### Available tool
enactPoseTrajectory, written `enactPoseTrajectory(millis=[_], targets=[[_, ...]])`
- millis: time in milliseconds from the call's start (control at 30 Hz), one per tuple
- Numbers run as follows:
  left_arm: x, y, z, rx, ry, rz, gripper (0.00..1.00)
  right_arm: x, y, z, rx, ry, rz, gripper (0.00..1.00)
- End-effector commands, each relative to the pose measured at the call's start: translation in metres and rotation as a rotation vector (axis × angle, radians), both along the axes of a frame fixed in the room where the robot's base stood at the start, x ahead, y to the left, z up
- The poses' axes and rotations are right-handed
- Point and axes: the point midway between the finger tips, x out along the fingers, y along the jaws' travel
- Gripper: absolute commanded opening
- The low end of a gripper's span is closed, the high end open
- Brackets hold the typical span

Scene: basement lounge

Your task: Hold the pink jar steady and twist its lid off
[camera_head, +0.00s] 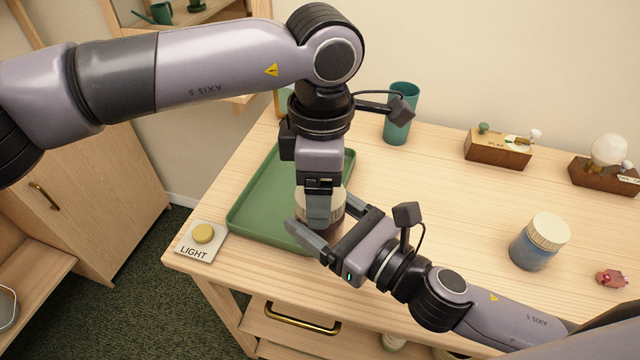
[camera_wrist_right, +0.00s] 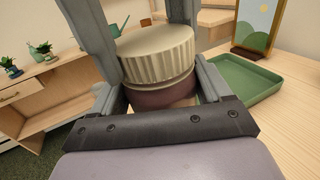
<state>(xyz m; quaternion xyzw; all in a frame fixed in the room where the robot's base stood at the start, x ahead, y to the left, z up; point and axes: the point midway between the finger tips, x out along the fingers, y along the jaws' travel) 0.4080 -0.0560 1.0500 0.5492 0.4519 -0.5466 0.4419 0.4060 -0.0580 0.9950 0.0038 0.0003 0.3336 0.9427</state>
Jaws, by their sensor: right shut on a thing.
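The pink jar (camera_wrist_right: 165,92) has a dull mauve-pink body and a ribbed cream lid (camera_wrist_right: 155,55), which sits on it. The lid (camera_head: 334,204) partly shows in the head view, mostly behind my grippers. My right gripper (camera_head: 322,236) comes in from the right and is shut on the jar body below the lid; its fingers flank the jar in the wrist view (camera_wrist_right: 160,95). My left gripper (camera_head: 320,212) points down over the lid from above, its fingers on either side of it. Whether they press on the lid is not clear.
A blue jar with a cream lid (camera_head: 540,242) stands to the right, near a small red figure (camera_head: 612,278). A teal cup (camera_head: 397,125), wooden boxes (camera_head: 497,150) and a LIGHT button (camera_head: 202,240) also sit on the table.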

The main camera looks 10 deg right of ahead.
Motion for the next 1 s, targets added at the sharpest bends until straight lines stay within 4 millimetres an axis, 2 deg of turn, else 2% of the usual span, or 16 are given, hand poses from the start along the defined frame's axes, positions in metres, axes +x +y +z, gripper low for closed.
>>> enactPoseTrajectory(millis=[33, 1000], targets=[[0.0012, -0.0041, 0.0024, -0.018, -0.008, 0.072, 0.35, -0.0057, 0.0061, 0.0015, 0.007, -0.002, 0.022, 0.0], [0.0043, 0.0029, 0.0034, -0.018, -0.02, 1.59, 0.35, -0.0064, 0.0059, 0.0012, 0.008, 0.0, 0.023, 0.0]])
